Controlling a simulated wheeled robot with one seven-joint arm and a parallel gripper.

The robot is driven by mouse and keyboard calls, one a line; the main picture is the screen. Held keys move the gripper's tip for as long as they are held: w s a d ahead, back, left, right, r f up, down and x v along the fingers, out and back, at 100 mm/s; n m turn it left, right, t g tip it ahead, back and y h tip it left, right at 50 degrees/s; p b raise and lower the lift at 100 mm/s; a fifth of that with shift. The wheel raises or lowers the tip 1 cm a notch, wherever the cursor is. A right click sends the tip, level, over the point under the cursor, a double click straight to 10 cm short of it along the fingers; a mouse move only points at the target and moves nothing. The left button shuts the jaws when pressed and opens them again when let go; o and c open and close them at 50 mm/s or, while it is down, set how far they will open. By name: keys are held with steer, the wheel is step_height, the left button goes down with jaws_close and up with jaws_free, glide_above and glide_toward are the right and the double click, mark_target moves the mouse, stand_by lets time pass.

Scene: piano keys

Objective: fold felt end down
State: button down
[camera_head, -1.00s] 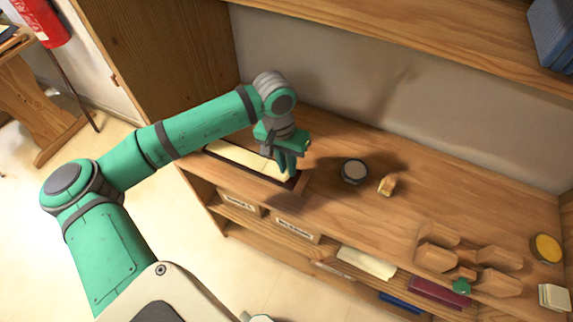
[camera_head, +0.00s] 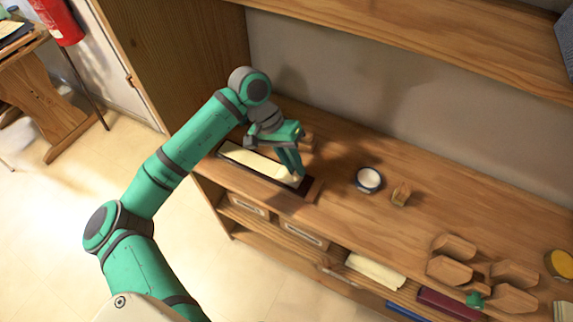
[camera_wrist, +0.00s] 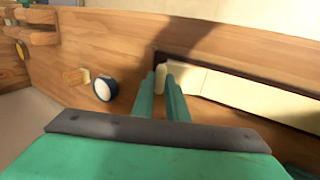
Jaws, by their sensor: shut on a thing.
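My gripper (camera_head: 296,174) is at the right end of a long cream strip (camera_head: 250,160) lying in a dark-edged tray (camera_head: 222,153) on the wooden shelf. In the wrist view, my gripper's two green fingers (camera_wrist: 161,84) close on a small cream end piece (camera_wrist: 160,76), which looks like the felt end. The piece stands up between the fingertips. The flat cream strip (camera_wrist: 235,92) runs off to the right from there. The fingers hide part of the piece, and I cannot tell how far it is bent.
A round pot with a white top (camera_head: 368,180) and a small wooden block (camera_head: 401,194) stand right of the tray. Several wooden blocks (camera_head: 450,268) lie at the right front. An upper shelf (camera_head: 420,50) overhangs the back.

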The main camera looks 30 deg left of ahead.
mark_target(280, 171)
steer(key=c, duration=1.7)
jaws_free()
steer(key=shift+c, duration=0.2)
steer(key=v, duration=1.1)
steer(key=shift+w+f, duration=0.1)
steer(key=shift+w, duration=0.05)
